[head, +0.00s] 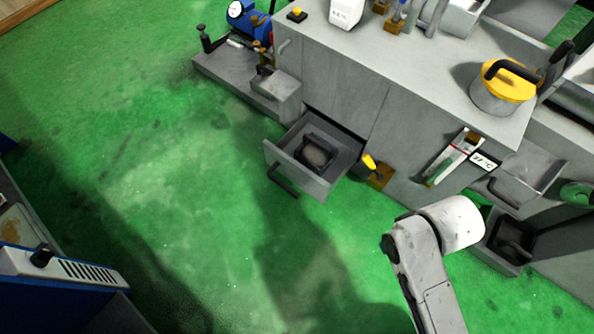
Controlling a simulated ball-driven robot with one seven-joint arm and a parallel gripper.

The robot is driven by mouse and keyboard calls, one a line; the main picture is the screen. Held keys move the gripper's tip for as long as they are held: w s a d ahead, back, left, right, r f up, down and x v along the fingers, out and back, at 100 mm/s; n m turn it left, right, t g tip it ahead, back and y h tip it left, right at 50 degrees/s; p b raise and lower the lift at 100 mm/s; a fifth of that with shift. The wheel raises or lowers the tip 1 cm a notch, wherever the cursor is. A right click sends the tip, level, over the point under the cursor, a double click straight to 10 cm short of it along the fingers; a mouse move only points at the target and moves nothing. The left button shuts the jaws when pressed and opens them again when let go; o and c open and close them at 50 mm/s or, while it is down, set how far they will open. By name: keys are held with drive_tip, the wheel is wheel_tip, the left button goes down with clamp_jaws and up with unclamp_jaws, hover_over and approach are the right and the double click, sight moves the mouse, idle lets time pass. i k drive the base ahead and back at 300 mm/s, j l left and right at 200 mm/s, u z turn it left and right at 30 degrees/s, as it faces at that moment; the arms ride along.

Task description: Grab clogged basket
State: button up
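A dark basket with a black handle (318,150) sits inside a pulled-out grey drawer (283,166) in the machine's front, left of my arm. A grey-brown mass shows in its middle. A second dark basket-like item (514,236) sits in a lower open compartment at the right, partly behind my arm. I cannot tell for sure which one is clogged. My white arm enters from the bottom right, with its rounded joint in front of the machine. My gripper is not visible, and nothing held by it shows.
The grey machine (395,60) fills the upper right, with a yellow-lidded pot (505,82) on top. A yellow-handled tool (371,163) projects beside the drawer. A blue-and-white unit (62,275) stands at lower left. Green floor between is clear.

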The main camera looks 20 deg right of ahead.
sight(317, 154)
drive_tip(key=i+j+z, duration=0.1)
drive_tip(key=i+j, duration=0.15)
drive_tip(key=i, duration=0.25)
drive_tip(key=i+j+z, duration=0.1)
drive_tip(key=i+j, duration=0.2)
drive_tip(key=i, duration=0.2)
drive_tip(key=i+j, duration=0.35)
drive_tip(key=i+z, duration=0.05)
drive_tip(key=i, duration=0.05)
